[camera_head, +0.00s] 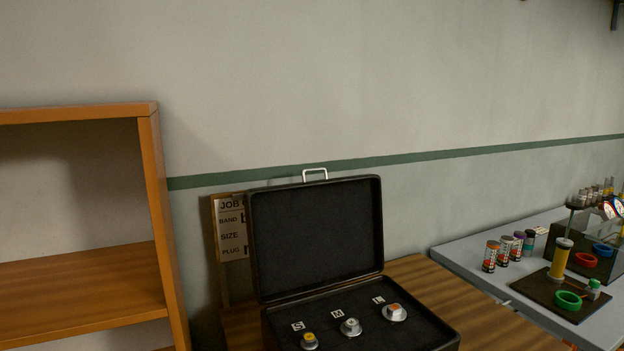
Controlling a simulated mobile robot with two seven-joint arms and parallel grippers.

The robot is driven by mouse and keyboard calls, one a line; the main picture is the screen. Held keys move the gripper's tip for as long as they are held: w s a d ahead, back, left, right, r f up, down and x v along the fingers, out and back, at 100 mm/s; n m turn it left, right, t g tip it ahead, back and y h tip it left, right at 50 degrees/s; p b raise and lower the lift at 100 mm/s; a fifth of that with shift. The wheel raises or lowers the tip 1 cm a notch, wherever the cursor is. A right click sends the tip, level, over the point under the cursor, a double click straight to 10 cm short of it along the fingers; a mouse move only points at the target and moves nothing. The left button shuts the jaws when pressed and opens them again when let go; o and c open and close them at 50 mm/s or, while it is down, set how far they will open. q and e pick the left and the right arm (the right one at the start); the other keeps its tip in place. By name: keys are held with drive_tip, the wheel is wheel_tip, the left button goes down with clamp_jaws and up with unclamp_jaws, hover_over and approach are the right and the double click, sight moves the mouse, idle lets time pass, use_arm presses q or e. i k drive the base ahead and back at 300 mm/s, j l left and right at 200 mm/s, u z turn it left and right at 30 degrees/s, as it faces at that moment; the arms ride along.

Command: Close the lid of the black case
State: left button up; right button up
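The black case (437,334) stands open on a wooden table, near the bottom middle of the head view. Its lid (315,235) is raised, roughly upright and leaning back, with a light metal handle (314,173) on its top edge. Inside the base are three round metal plugs beside the labels S, M and L: one with a yellow top (309,341), a plain silver one (351,326) and one with an orange top (394,311). The front of the case is cut off by the frame's lower edge. Neither gripper is in view.
A wooden job board (230,228) stands behind the lid's left side. An orange-brown shelf (80,285) is at the left. A grey table (465,250) at the right holds several cans, a black mat with a yellow cylinder and coloured rings. Bare wooden tabletop (425,280) shows right of the case.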

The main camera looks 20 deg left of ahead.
sight(303, 238)
drive_tip(key=k+j, duration=0.1)
drive_tip(key=j, duration=0.6)
drive_tip(key=j+z, duration=0.1)
drive_tip(key=j, duration=0.65)
drive_tip(key=j+z, duration=0.15)
drive_tip(key=z, duration=1.05)
